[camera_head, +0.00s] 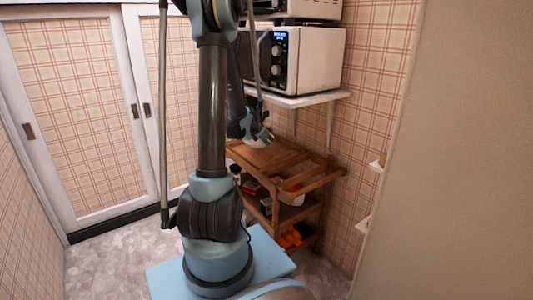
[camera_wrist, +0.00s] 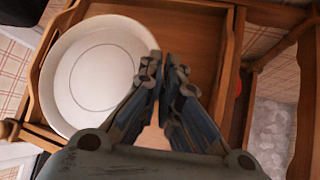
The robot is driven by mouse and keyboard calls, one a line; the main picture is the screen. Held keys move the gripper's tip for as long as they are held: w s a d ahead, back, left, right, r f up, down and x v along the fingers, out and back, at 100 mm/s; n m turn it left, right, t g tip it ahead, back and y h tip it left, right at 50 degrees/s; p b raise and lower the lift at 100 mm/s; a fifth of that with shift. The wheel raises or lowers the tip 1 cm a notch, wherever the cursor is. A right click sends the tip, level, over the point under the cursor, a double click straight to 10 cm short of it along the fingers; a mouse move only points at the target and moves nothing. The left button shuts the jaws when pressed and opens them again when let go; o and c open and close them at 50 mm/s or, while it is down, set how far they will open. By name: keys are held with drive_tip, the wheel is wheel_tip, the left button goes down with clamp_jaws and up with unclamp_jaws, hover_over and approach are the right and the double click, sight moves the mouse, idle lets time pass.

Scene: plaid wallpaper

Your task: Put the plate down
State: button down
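The white plate (camera_wrist: 95,75), with a thin ring on its face, fills the left of the wrist view. It is over the brown wooden top of a trolley (camera_wrist: 195,30). My gripper (camera_wrist: 163,62) is closed at the plate's right rim, its fingertips close together with the rim between them. The fingers hide part of that rim. I cannot tell whether the plate's underside touches the wood. In the head view my gripper (camera_head: 262,137) is low over the trolley top (camera_head: 270,158), and the plate is mostly hidden there.
A white microwave (camera_head: 310,60) stands on a wall shelf (camera_head: 300,99) above the trolley, close to my arm. Sliding doors (camera_head: 80,110) are at the left. A plain wall (camera_head: 450,150) is at the right.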

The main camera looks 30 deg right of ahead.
drive_tip(key=shift+f, duration=2.8)
drive_tip(key=c, duration=1.8)
unclamp_jaws()
drive_tip(key=s+a+r+m+y, duration=0.1)
drive_tip(key=s+a+r+m, duration=0.15)
drive_tip(key=a+r, duration=0.45)
drive_tip(key=s+a+r+m+y, duration=0.15)
drive_tip(key=s+a+r, duration=0.25)
drive_tip(key=a, duration=0.7)
drive_tip(key=s+a+f+m+g+y, duration=0.1)
drive_tip(key=s+a+m+y, duration=0.2)
drive_tip(key=s+a+m, duration=0.4)
drive_tip(key=s+a+f+m+g+y, duration=0.1)
drive_tip(key=s+a+m, duration=0.6)
drive_tip(key=s+a, duration=0.7)
drive_tip(key=a+f+y, duration=0.1)
drive_tip(key=a+y, duration=0.1)
drive_tip(key=a, duration=0.5)
